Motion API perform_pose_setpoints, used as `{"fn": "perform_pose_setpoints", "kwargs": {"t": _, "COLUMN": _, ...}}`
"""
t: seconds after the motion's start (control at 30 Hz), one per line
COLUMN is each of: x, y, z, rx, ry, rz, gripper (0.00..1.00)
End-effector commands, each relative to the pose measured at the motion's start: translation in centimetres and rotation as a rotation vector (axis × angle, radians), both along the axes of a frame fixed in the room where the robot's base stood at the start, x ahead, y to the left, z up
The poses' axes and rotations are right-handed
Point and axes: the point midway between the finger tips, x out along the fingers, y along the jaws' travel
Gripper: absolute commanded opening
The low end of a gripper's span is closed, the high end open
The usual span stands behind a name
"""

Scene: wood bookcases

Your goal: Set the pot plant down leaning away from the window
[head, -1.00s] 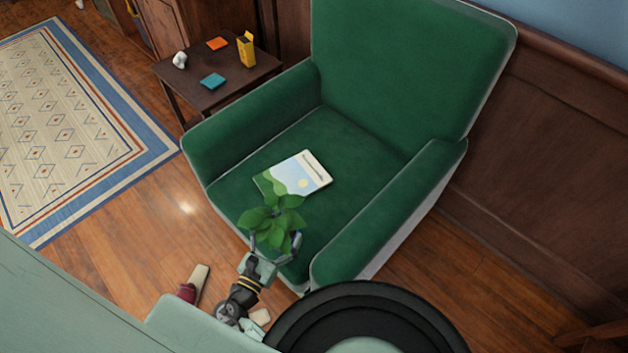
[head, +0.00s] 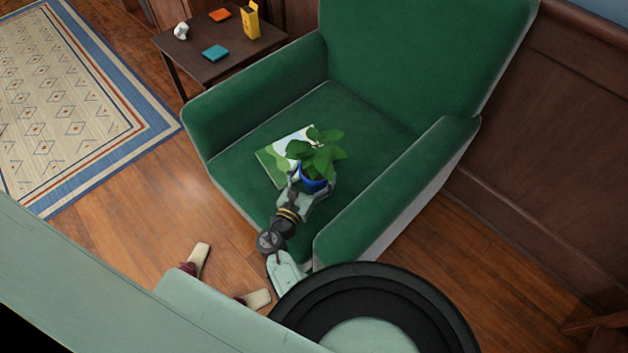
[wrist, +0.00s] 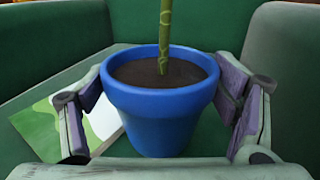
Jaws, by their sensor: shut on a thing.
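The pot plant (head: 318,155) has green leaves and a blue pot, and is over the seat of the green armchair. In the wrist view the blue pot (wrist: 160,115) stands upright between the fingers, with dark soil and one green stem. My gripper (head: 314,186) is shut on the pot, one finger at each side; in the wrist view the gripper (wrist: 160,130) spans the pot. I cannot tell whether the pot's base touches the seat. No window shows in either view.
A magazine (head: 272,166) lies on the seat of the armchair (head: 375,125), partly behind the plant. The armrests rise on both sides. A side table (head: 200,62) holds a yellow box (head: 250,20), a teal square, an orange square and a white object. A patterned rug (head: 70,110) lies at left.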

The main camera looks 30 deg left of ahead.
Motion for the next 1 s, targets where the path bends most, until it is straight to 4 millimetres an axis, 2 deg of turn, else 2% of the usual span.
{"fn": "perform_pose_setpoints", "kwargs": {"t": 0.03, "x": 0.0, "y": 0.1, "z": -1.5, "rx": 0.0, "ry": -0.002, "rz": 0.002, "gripper": 0.27}}
{"fn": "perform_pose_setpoints", "kwargs": {"t": 0.13, "x": 0.0, "y": 0.0, "z": -2.4, "rx": 0.001, "ry": -0.003, "rz": 0.0, "gripper": 0.27}}
{"fn": "perform_pose_setpoints", "kwargs": {"t": 0.57, "x": 0.0, "y": 0.0, "z": -2.6, "rx": 0.001, "ry": -0.003, "rz": -0.001, "gripper": 0.27}}
{"fn": "perform_pose_setpoints", "kwargs": {"t": 0.6, "x": -0.1, "y": 0.0, "z": -2.7, "rx": 0.0, "ry": 0.0, "rz": -0.001, "gripper": 0.83}}
{"fn": "perform_pose_setpoints", "kwargs": {"t": 0.83, "x": -0.1, "y": 0.0, "z": -2.7, "rx": -0.001, "ry": 0.0, "rz": 0.0, "gripper": 0.99}}
{"fn": "perform_pose_setpoints", "kwargs": {"t": 1.0, "x": -0.1, "y": 0.0, "z": -2.7, "rx": 0.0, "ry": 0.0, "rz": 0.0, "gripper": 1.0}}
